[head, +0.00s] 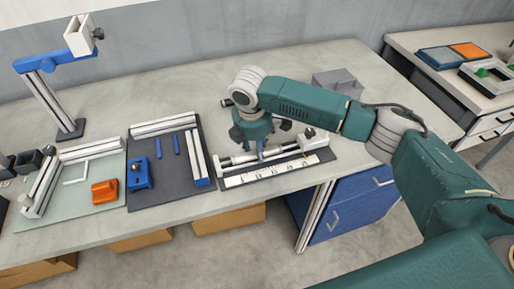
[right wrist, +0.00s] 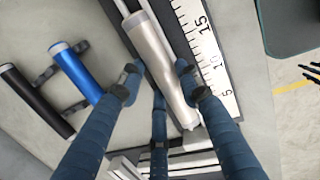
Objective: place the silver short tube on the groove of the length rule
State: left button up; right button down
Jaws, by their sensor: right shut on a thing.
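The length rule, with a white numbered scale (head: 272,172), lies on a dark base at the right of the table. Its scale also shows in the right wrist view (right wrist: 207,62). My right gripper (head: 262,152) is above the rule, pointing down. In the right wrist view its blue fingers (right wrist: 155,78) are on both sides of the silver short tube (right wrist: 155,55), shut on it. The tube lies roughly parallel to the scale, beside its numbered edge. I cannot tell whether it touches the groove, which is mostly hidden under it. My left gripper is not in view.
A blue tube (right wrist: 76,70) and a black tube (right wrist: 35,102) lie on supports beside the rule. Left of the rule are a dark tray with blue parts (head: 140,174) and a mat with an orange block (head: 104,191). A grey box (head: 338,84) stands behind.

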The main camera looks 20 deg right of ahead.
aim_at(254, 156)
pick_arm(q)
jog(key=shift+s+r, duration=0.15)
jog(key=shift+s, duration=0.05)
pick_arm(e)
jog(key=shift+f, duration=0.35)
jog(key=shift+s+f, duration=0.2)
jog(key=shift+s, duration=0.05)
jog(key=c, duration=1.2)
grip_release()
jog(key=shift+f, duration=0.25)
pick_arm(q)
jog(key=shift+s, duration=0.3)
pick_arm(e)
jog(key=shift+w, duration=0.15)
jog(key=shift+r, duration=0.2)
jog(key=shift+w+r, duration=0.15)
jog(key=shift+r, duration=0.1)
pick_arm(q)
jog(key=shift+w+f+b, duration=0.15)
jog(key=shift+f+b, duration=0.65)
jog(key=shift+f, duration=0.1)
pick_arm(e)
jog(key=r, duration=0.4)
jog(key=s+a+r, duration=0.1)
jog(key=r, duration=0.7)
jog(key=shift+s+a+r, duration=0.2)
jog(key=shift+s+r, duration=0.1)
jog(key=shift+s, duration=0.05)
